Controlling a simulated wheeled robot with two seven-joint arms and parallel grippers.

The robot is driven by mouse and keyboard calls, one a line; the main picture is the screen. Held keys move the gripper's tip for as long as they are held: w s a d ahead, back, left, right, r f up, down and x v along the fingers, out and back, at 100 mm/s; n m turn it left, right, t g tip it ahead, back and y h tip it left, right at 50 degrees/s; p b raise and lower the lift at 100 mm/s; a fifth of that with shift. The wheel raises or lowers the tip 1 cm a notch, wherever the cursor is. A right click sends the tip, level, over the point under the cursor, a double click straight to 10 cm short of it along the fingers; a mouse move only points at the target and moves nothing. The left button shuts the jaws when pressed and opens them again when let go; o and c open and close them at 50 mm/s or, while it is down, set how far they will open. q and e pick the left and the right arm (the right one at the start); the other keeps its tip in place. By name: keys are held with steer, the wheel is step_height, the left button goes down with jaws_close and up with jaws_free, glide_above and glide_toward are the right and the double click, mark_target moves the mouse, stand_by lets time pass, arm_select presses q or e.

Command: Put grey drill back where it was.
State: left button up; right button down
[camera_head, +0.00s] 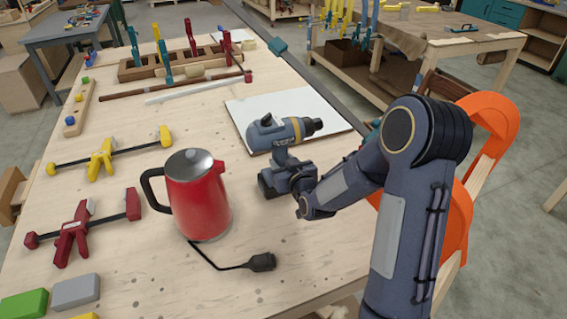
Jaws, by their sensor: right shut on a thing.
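The grey drill (283,131), with a yellow band and a dark chuck pointing right, is upright in the middle of the workbench, in front of a white board (246,102). My right gripper (292,175) reaches in from the right and is shut on the drill at its lower handle, just above the battery base. The fingertips are partly hidden against the drill. I cannot tell whether the base touches the bench or hangs slightly above it. My left gripper is not in view.
A red kettle (196,196) with a black plug (262,262) stands close left of the drill. Yellow (103,158) and red (75,232) clamps lie farther left. A wooden clamp rack (150,70) stands behind. An orange chair (492,120) stands right of the bench (140,280).

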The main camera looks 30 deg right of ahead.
steer(key=shift+s+f+b, duration=0.2)
steer(key=shift+f+b, duration=0.2)
steer(key=shift+b, duration=0.1)
stand_by(0.3)
steer(key=c, duration=1.2)
jaws_free()
steer(key=shift+c, duration=0.2)
steer(key=o, duration=0.5)
steer(key=shift+w+f, duration=0.1)
steer(key=shift+w, duration=0.15)
steer(key=shift+s, duration=0.1)
steer(key=shift+s+f, duration=0.1)
steer(key=s+a+r+g+y, duration=0.1)
steer(key=s+a+g, duration=0.1)
steer(key=s, duration=0.9)
steer(key=s+a+r+g+y+b, duration=0.1)
steer(key=s+a+g+y, duration=0.1)
steer(key=s, duration=0.9)
steer(key=s+a+r+m+g+y, duration=0.1)
steer(key=s+a+g, duration=0.3)
steer(key=s, duration=0.8)
steer(key=shift+a+r+g+y+b, duration=0.25)
steer(key=shift+r+g+b, duration=0.2)
steer(key=shift+g, duration=0.55)
